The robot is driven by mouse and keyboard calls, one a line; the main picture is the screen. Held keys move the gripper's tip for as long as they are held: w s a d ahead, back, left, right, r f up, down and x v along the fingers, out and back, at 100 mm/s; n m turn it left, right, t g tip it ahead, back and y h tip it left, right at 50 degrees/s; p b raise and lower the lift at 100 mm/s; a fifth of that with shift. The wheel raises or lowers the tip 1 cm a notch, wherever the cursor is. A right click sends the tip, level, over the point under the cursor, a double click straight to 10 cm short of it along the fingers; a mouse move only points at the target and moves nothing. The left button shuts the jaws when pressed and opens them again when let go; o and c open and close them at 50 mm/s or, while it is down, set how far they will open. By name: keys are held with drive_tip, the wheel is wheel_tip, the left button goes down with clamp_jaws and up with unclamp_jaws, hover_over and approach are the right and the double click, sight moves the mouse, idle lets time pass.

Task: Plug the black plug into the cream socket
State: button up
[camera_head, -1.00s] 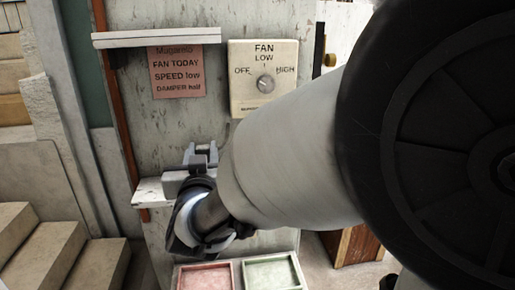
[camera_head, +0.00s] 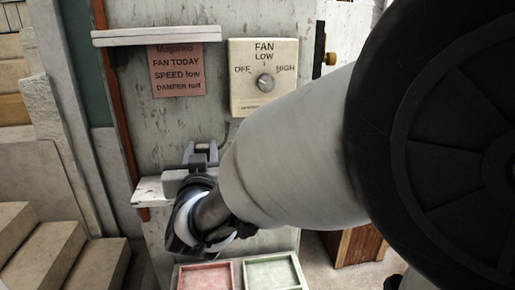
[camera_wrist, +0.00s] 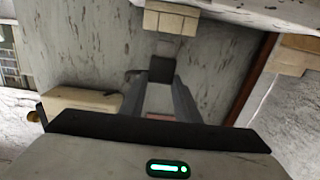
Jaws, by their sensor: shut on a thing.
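The black plug (camera_wrist: 162,68) is between the two grey fingers of my gripper (camera_wrist: 160,88), which is shut on it. A cream block that looks like the socket (camera_wrist: 172,18) is on the panel just beyond the plug in the wrist view. A small grey piece shows between them, and I cannot tell whether plug and socket touch. In the head view my gripper (camera_head: 201,154) is in front of the panel just above the lower ledge. There my wrist and arm hide the socket, and I cannot make out the plug.
The cream fan control box (camera_head: 264,78) and a pink note (camera_head: 177,72) are on the weathered panel above my gripper. A white upper shelf (camera_head: 156,38) and lower ledge (camera_head: 147,191) stick out. Red (camera_head: 205,277) and green (camera_head: 271,273) trays are below.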

drive_tip(key=shift+f+b, duration=1.4)
drive_tip(key=shift+f, duration=0.15)
drive_tip(key=o, duration=1.1)
drive_tip(key=shift+r+p, duration=1.45)
drive_tip(key=shift+r, duration=0.6)
